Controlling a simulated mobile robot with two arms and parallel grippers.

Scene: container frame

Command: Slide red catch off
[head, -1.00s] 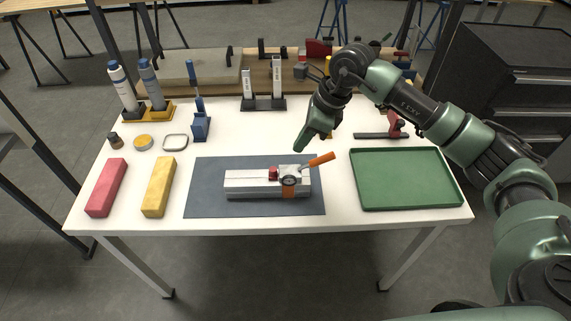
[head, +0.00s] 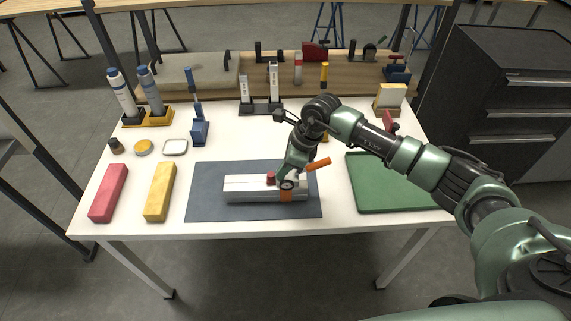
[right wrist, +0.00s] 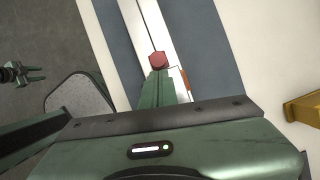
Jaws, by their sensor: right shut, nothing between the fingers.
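The red catch (head: 271,178) sits on top of a silver rail-like block (head: 248,188) on the dark mat. It also shows in the right wrist view (right wrist: 158,60), just beyond my fingertips. My right gripper (head: 282,177) is shut and empty, pointing down at the catch's right side. In the right wrist view its fingertips (right wrist: 158,73) look close to or touching the catch; I cannot tell which.
The dark mat (head: 205,195) lies on the white table. A green tray (head: 385,190) is at the right, under my arm. A red block (head: 109,193) and a yellow block (head: 160,191) lie at the left. Bottles and tools stand along the back.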

